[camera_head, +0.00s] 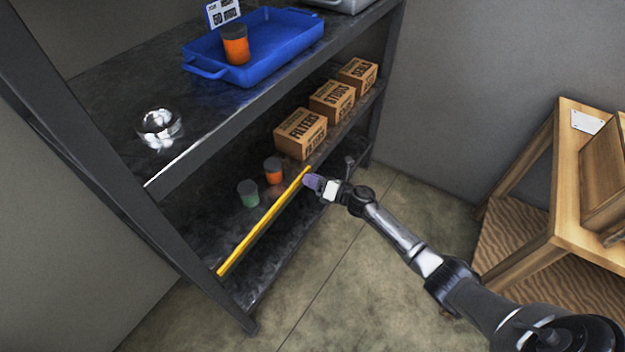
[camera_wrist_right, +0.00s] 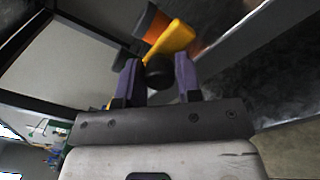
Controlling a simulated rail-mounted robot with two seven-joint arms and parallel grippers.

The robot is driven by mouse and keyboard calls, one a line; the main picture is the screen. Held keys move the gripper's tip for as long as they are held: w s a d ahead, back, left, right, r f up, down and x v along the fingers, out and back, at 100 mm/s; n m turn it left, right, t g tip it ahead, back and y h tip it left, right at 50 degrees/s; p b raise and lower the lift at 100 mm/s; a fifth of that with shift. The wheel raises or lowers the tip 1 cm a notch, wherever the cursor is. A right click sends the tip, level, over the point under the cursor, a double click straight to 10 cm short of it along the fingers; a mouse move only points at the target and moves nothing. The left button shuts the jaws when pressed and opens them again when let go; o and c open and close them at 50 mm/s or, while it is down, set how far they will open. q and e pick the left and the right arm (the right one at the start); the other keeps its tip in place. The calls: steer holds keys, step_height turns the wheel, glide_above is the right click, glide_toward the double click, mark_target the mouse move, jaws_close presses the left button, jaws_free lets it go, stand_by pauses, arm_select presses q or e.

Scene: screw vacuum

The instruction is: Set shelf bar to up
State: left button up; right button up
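The yellow shelf bar (camera_head: 262,223) runs along the front edge of the lower shelf, and its far right end is by my right gripper (camera_head: 311,182). In the right wrist view the bar (camera_wrist_right: 174,37) shows just beyond the fingers. A round black knob (camera_wrist_right: 158,72) sits between the two purple fingers of the right gripper (camera_wrist_right: 158,78). The fingers are apart, with the knob nearly filling the gap; whether they press on it cannot be told. My left gripper is in neither view.
Above are a blue tray (camera_head: 290,45) and a shiny bowl (camera_head: 160,127). A wooden table (camera_head: 565,190) stands at right; the floor (camera_head: 350,270) between is clear.

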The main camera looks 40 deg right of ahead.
jaws_close()
step_height(320, 180, up, 13)
steer(key=a+n+p, duration=0.2)
steer(key=n+p, duration=0.2)
steer(key=p, duration=0.6)
steer(key=s+a+r+n+p, duration=0.1)
steer(key=a+r+n+p, duration=0.1)
steer(key=a+r+p, duration=0.3)
steer(key=s+a+r+n+p, duration=0.2)
steer(key=a+r+p, duration=0.3)
steer(key=p, duration=0.5)
steer(key=s+a+r+n+p, duration=0.2)
steer(key=a+r+n+p, duration=0.1)
steer(key=r+p, duration=0.5)
steer(key=shift+a+r+g+h, duration=0.3)
steer(key=shift+a+r, duration=0.3)
steer(key=shift+a, duration=0.3)
steer(key=s+a+r+n+p, duration=0.1)
steer(key=a+p, duration=0.2)
steer(key=s+a+r+n+p, duration=0.1)
steer(key=a+p, duration=0.2)
steer(key=a, duration=0.1)
steer(key=s+a+r+n+p, duration=0.1)
steer(key=a+n+p, duration=0.1)
steer(key=a+p, duration=0.1)
steer(key=shift+s+a, duration=0.2)
steer(key=shift+a, duration=0.05)
